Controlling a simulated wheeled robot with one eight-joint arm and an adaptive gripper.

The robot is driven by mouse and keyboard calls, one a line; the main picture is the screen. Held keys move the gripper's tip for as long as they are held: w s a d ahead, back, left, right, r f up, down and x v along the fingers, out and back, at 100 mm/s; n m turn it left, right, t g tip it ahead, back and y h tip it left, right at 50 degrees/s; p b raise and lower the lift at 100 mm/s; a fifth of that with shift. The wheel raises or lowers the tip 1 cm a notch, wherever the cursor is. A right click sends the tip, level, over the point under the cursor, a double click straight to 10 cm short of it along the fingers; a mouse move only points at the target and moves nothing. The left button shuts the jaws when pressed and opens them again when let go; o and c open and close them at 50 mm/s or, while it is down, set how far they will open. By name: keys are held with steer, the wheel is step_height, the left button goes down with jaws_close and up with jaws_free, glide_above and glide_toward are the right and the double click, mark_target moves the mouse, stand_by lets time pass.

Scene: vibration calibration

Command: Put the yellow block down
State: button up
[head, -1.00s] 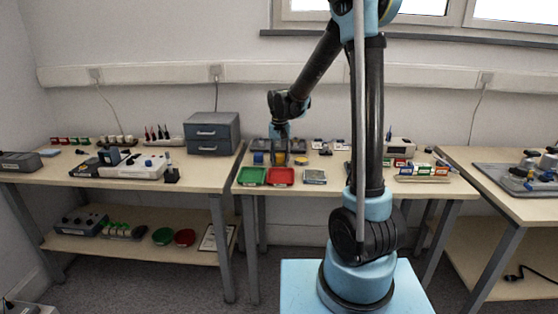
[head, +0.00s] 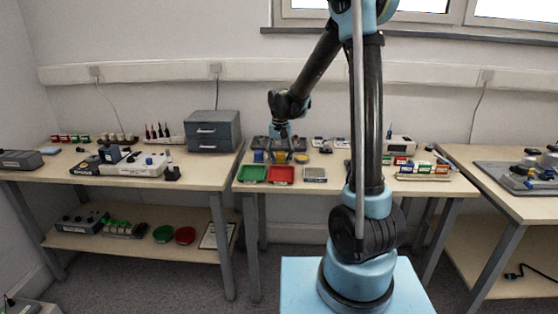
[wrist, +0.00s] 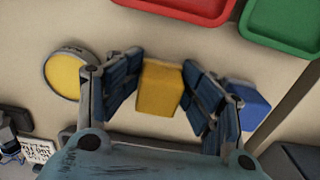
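The yellow block (wrist: 160,88) sits between the two fingers of my gripper (wrist: 163,75) in the wrist view. The block seems to rest on the bench top and looks about as big as the blue block (wrist: 247,104) beside the right finger. In the head view my gripper (head: 281,142) is above the middle bench, with the yellow block (head: 281,157) just below it. The exact clearance under the fingers is hard to tell.
A round yellow dish (wrist: 68,75) lies left of my gripper in the wrist view. A red tray (head: 281,175) and a green tray (head: 252,174) stand at the bench's front edge. A small grey panel (head: 315,174) is right of them. A drawer box (head: 213,131) stands left.

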mark_target(280, 153)
steer(key=shift+r, duration=0.1)
step_height(280, 153, up, 12)
steer(key=s+d+r, duration=0.2)
steer(key=s+d, duration=0.6)
steer(key=s+d+f, duration=0.4)
steer(key=s, duration=0.3)
steer(key=s+d+f+t, duration=0.1)
steer(key=s+d+f, duration=0.3)
steer(key=s, duration=0.4)
steer(key=s+d+f+t, duration=0.1)
steer(key=s+d+f, duration=0.4)
steer(key=s, duration=0.3)
steer(key=shift+s+n, duration=0.15)
steer(key=shift+n, duration=0.15)
steer(key=shift+f, duration=0.1)
